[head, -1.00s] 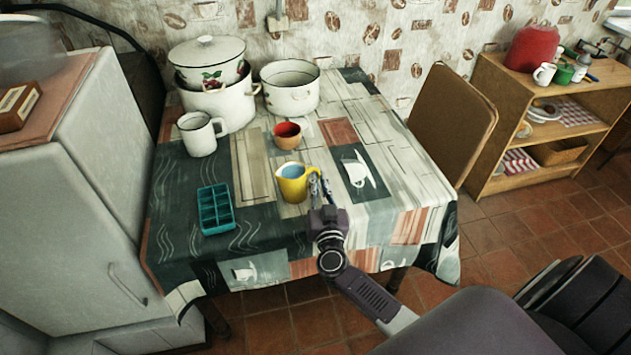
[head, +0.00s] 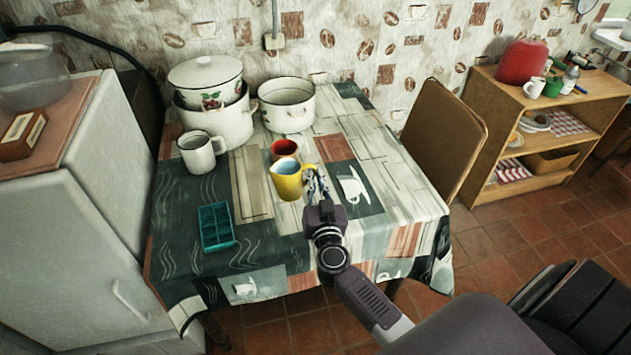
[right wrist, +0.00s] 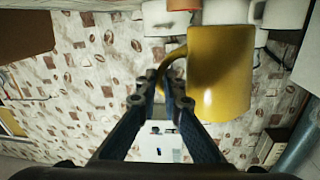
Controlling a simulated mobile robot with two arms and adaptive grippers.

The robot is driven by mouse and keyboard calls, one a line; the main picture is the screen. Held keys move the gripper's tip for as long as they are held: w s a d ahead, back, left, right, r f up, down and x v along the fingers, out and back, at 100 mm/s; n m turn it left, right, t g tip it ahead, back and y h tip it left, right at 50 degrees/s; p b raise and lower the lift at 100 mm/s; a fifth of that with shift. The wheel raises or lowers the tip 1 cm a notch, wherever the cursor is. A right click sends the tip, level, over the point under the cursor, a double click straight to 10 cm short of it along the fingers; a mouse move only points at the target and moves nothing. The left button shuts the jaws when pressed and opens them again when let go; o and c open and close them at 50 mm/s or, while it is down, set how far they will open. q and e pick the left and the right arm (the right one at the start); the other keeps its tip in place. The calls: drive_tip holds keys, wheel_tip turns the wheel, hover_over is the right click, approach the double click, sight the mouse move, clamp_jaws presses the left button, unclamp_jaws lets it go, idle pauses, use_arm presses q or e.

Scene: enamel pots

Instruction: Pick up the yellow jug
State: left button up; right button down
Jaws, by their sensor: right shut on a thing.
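The yellow jug (head: 288,184), pale blue inside, is upright above the patterned tablecloth and partly covers the red cup (head: 284,149) behind it in the head view. My right gripper (head: 313,180) is at the jug's right side, shut on its handle. In the right wrist view the jug (right wrist: 220,72) fills the upper right, and its handle reaches left to the fingertips (right wrist: 166,82). My left gripper is not in view.
A white mug (head: 200,153), a large enamel pot (head: 218,123) and another pot (head: 287,106) stand at the back. A teal compartment tray (head: 216,227) lies at the left. The table's right part is clear, with a chair (head: 440,138) beyond.

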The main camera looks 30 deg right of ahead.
use_arm(q)
wheel_tip(320, 180, up, 7)
drive_tip(key=p, duration=0.6)
drive_tip(key=shift+f, duration=0.15)
use_arm(e)
wheel_tip(320, 180, up, 11)
drive_tip(key=shift+r, duration=0.2)
